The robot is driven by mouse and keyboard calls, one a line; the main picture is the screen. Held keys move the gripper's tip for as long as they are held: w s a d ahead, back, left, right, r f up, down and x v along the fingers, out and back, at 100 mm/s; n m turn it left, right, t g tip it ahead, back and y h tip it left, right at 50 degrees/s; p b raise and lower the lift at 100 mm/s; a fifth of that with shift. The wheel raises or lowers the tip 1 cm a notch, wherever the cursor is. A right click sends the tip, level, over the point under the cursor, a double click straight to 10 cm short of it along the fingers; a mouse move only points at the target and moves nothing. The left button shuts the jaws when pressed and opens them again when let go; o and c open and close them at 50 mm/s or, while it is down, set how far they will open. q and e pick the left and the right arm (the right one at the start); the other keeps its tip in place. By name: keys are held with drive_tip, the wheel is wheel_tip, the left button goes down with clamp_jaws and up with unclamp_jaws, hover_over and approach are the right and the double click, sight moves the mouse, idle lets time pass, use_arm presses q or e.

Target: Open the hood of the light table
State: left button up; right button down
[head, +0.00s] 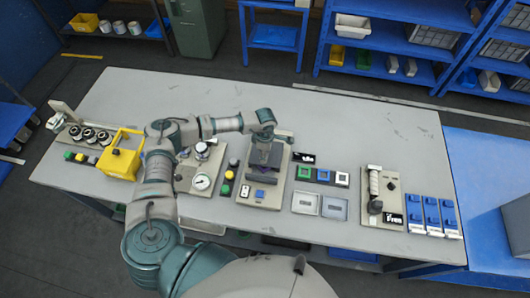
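A beige panel (270,192) in the middle of the bench carries a dark purple-grey box-like part (266,157), which may be the hood of the light table; I cannot tell for sure. It looks lowered. An arm reaches in from the lower left, over the bench, and I take it as my left one. Its gripper (267,138) is at the far edge of the dark part, just above or touching it. The fingers are small and partly hidden, so their opening is unclear. My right gripper is not in view.
Left of the panel are a gauge unit (202,182), a yellow frame (120,158) and several dark round parts. To its right are coloured switches (323,175), two small plates (306,203), a lever panel (382,197) and blue blocks (432,212).

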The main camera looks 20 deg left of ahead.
use_arm(q)
drive_tip(key=shift+f, duration=0.3)
clamp_jaws()
drive_tip(key=w+b, duration=0.2)
drive_tip(key=w+a+b, duration=0.1)
drive_tip(key=w+b, duration=0.1)
drive_tip(key=w, duration=0.1)
drive_tip(key=w+b, duration=0.2)
drive_tip(key=shift+w+a+f+b, duration=0.2)
drive_tip(key=shift+w+a+b, duration=0.1)
drive_tip(key=shift+a+b, duration=0.1)
drive_tip(key=shift+w+a+r, duration=0.1)
drive_tip(key=shift+w, duration=0.1)
drive_tip(key=shift+w+r, duration=0.1)
drive_tip(key=shift+r, duration=0.05)
